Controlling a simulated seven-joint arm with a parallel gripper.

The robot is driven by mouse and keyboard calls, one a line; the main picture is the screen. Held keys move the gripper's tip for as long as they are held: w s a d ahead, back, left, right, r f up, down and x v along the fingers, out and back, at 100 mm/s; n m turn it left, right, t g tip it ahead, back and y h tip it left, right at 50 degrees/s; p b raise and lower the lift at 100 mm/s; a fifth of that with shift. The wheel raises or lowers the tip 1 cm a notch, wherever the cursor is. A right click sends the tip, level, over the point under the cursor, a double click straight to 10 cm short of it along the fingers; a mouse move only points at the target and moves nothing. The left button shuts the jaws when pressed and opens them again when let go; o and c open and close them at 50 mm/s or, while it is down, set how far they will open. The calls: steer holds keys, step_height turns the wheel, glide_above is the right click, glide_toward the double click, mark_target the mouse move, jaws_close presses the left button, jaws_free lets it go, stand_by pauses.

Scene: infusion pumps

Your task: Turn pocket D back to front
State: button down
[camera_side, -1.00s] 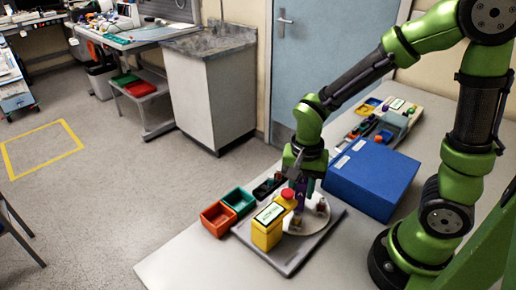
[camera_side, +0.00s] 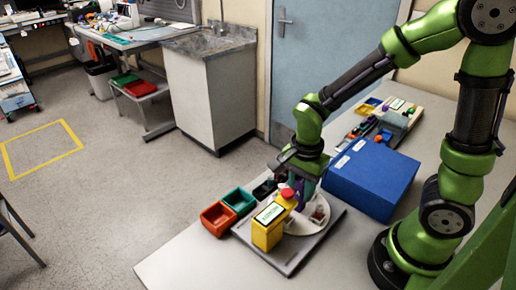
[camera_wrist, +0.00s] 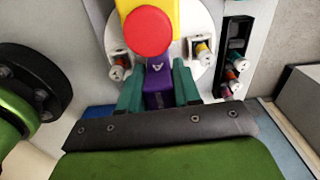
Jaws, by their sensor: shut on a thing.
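A round white turntable (camera_wrist: 190,85) carries small square pockets with vials. In the wrist view, one pocket (camera_wrist: 118,67) is at the left and another (camera_wrist: 203,49) at the right. The yellow pump housing (camera_side: 267,232) with a red round knob (camera_wrist: 147,32) stands over the disc; the knob also shows in the side view (camera_side: 287,193). My gripper (camera_wrist: 159,84) has its teal fingers shut on a purple block (camera_wrist: 158,88) with a pale letter-like mark, at the disc's near edge. No pocket letter D is readable.
A black rack with vials (camera_wrist: 235,52) stands beside the disc. Orange (camera_side: 218,218) and teal (camera_side: 238,200) bins lie left of the grey base plate (camera_side: 298,258). A blue box (camera_side: 372,178) stands close right of my gripper. The front table is clear.

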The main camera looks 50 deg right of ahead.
steer(key=shift+r+m, duration=0.1)
steer(key=shift+m, duration=0.3)
stand_by(0.4)
steer(key=c, duration=1.2)
jaws_free()
steer(key=shift+o, duration=0.2)
step_height(320, 180, up, 17)
